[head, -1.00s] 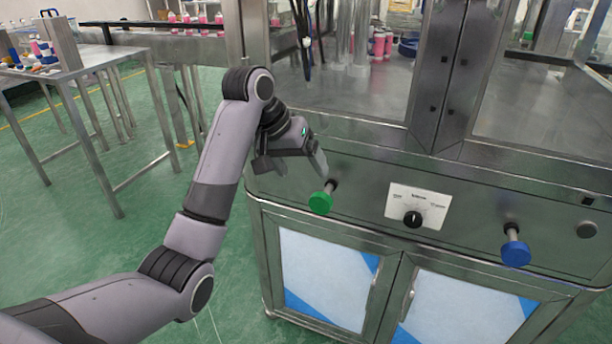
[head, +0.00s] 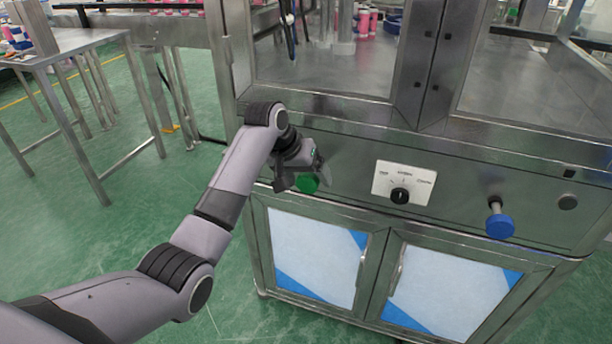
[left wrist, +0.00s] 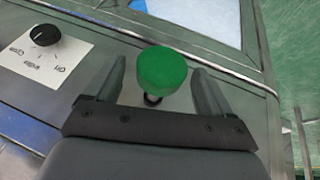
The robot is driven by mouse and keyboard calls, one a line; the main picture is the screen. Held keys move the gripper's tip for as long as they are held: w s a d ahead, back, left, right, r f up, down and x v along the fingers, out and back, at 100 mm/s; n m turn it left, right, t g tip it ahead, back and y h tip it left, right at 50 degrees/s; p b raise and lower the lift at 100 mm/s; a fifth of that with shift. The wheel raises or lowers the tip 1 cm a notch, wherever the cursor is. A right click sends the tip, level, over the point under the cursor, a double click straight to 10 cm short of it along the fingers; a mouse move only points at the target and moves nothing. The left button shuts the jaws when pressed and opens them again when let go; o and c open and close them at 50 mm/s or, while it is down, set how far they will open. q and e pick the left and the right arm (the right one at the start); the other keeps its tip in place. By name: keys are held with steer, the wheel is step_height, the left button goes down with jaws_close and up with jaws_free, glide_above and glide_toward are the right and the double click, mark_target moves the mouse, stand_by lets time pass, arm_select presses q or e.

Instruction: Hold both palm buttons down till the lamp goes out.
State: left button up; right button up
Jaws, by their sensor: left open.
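The green palm button (head: 307,184) sticks out of the machine's front panel. In the left wrist view the green button (left wrist: 162,70) stands between the two fingers of my left gripper (left wrist: 160,88), with a gap on each side. In the head view my left gripper (head: 300,180) is at the green button and covers part of it. The gripper is open. The blue palm button (head: 499,226) is farther right on the same panel, with nothing at it. My right gripper is in no view. I cannot make out a lit lamp.
A selector knob (head: 400,196) on a white plate sits between the buttons. A dark round fitting (head: 567,202) is at the panel's right. Cabinet doors (head: 450,290) are below. A steel table (head: 70,42) stands at the left, with open green floor (head: 120,235) before it.

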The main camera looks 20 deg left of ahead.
arm_select(q)
steer(key=c, duration=1.1)
